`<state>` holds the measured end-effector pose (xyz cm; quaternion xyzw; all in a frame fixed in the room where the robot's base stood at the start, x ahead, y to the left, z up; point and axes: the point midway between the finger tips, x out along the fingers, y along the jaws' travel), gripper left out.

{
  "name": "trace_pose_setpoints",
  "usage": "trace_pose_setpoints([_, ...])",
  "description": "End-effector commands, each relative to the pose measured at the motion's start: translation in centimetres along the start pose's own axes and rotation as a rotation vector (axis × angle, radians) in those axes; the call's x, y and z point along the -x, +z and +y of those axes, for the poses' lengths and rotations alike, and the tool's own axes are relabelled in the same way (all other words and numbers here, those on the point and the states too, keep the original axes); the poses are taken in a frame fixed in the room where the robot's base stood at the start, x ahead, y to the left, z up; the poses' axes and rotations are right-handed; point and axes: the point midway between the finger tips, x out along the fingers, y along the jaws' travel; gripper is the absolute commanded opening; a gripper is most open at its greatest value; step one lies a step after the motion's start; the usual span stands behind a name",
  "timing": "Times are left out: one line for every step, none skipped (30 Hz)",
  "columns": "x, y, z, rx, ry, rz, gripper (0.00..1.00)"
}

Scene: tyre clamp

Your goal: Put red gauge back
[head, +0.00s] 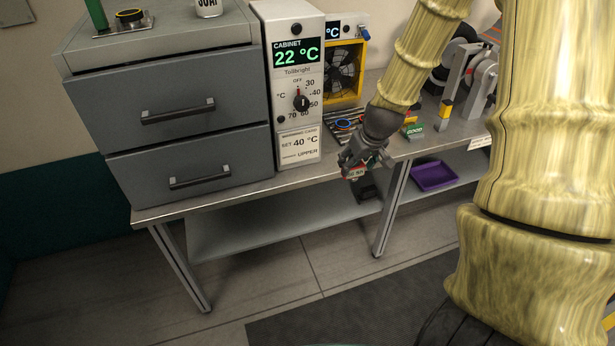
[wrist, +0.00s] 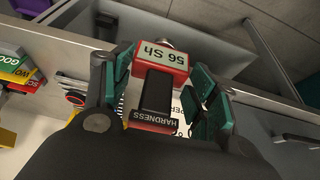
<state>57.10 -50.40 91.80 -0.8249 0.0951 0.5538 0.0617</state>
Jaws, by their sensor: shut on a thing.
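The red gauge (wrist: 176,61) is between my gripper's green-padded fingers (wrist: 165,88) in the wrist view. Its display reads "56 Sh", upside down in that view, and its black body carries a "HARDNESS" label. My gripper (head: 358,170) is shut on the gauge. In the head view my gripper points down at the front edge of the bench, just right of the white cabinet, and the gauge (head: 355,173) shows small at its tips. Whether the gauge touches anything is hard to tell. A dark holder-like shape (head: 366,188) shows just below the gripper, partly hidden.
The white cabinet (head: 290,75) reads 22 °C. A grey drawer unit (head: 165,100) stands left of it. Behind my arm are a yellow-framed fan (head: 343,72) and a "GOOD" block (head: 413,130). A purple tray (head: 433,176) lies on the lower shelf. The shelf (head: 270,222) is mostly bare.

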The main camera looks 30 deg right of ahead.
Motion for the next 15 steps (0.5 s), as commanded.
trace_pose_setpoints([0.2,0.1,0.4,-0.004,0.001,0.002,0.38])
trace_pose_setpoints([0.4,0.2,0.6,-0.006,0.002,0.002,0.38])
trace_pose_setpoints([0.5,0.2,0.8,-0.006,0.003,0.001,0.38])
trace_pose_setpoints([0.6,0.2,0.8,-0.006,0.003,0.001,0.38])
trace_pose_setpoints([0.6,0.2,0.8,-0.006,0.004,0.001,0.38])
trace_pose_setpoints([0.6,0.0,0.7,-0.006,0.005,0.001,0.38])
trace_pose_setpoints([0.5,-0.2,0.6,-0.005,0.005,0.001,0.38])
trace_pose_setpoints([0.5,-0.4,0.3,-0.005,0.005,0.0,0.38])
trace_pose_setpoints([0.3,-0.8,-0.1,-0.006,0.005,0.0,0.38])
trace_pose_setpoints([0.1,-1.1,-0.5,-0.005,0.005,0.0,0.38])
trace_pose_setpoints([-0.1,-1.5,-0.8,-0.005,0.005,0.0,0.38])
trace_pose_setpoints([-0.4,-2.0,-1.3,-0.005,0.005,0.0,0.38])
trace_pose_setpoints([-0.6,-2.3,-1.7,-0.005,0.006,-0.001,0.38])
trace_pose_setpoints([-0.8,-2.7,-2.1,-0.005,0.006,0.0,0.38])
trace_pose_setpoints([-1.1,-3.2,-2.7,-0.004,0.005,0.0,0.38])
